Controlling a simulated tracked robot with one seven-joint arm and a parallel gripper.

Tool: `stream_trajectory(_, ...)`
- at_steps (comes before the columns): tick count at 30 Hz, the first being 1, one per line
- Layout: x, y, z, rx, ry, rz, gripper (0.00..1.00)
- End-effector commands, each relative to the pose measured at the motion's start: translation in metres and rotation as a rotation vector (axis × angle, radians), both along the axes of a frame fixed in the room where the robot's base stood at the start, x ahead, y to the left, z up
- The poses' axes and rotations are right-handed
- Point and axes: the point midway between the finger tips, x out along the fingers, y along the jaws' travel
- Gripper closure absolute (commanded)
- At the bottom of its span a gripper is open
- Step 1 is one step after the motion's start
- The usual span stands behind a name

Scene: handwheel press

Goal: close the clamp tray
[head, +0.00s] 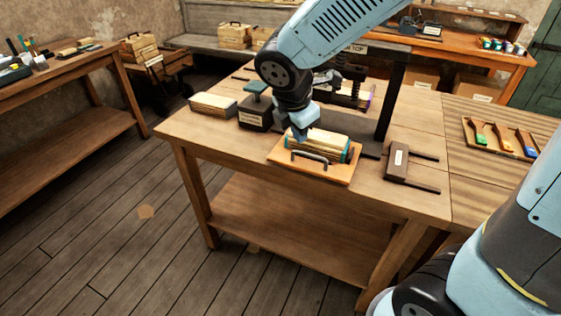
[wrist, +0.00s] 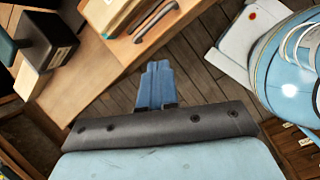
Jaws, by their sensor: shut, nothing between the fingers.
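The clamp tray (head: 340,175) is a light wooden board with a dark bar handle (head: 309,160) at its front. It sticks out from the dark press frame (head: 392,95) towards the near table edge. A pale block of sheets (head: 322,147) with teal ends lies on it. In the wrist view the handle (wrist: 157,22) and part of the tray (wrist: 122,45) show at the top. My gripper (head: 300,136) is shut and empty, its blue fingers (wrist: 158,68) apart from the handle in the wrist view. In the head view it overlaps the block's left end; its height is unclear. My arm hides part of the press.
A dark box with a teal-topped knob (head: 256,112) and a paper stack (head: 213,106) stand left of the tray. A dark block with two bars (head: 400,165) lies to its right. A tool tray (head: 500,140) lies further right. The floor (head: 120,220) in front is clear.

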Motion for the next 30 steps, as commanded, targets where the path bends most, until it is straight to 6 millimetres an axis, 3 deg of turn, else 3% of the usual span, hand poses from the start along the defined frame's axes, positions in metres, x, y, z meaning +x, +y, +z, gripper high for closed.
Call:
stream_trajectory(3,-0.007,0.035,-0.024,-0.086,0.035,0.231,1.0)
stream_trajectory(9,-0.016,0.068,-0.045,-0.166,0.062,0.463,1.0)
stream_trajectory(17,-0.014,0.072,-0.061,-0.183,0.068,0.508,1.0)
stream_trajectory(30,0.009,0.063,-0.124,-0.183,0.07,0.506,1.0)
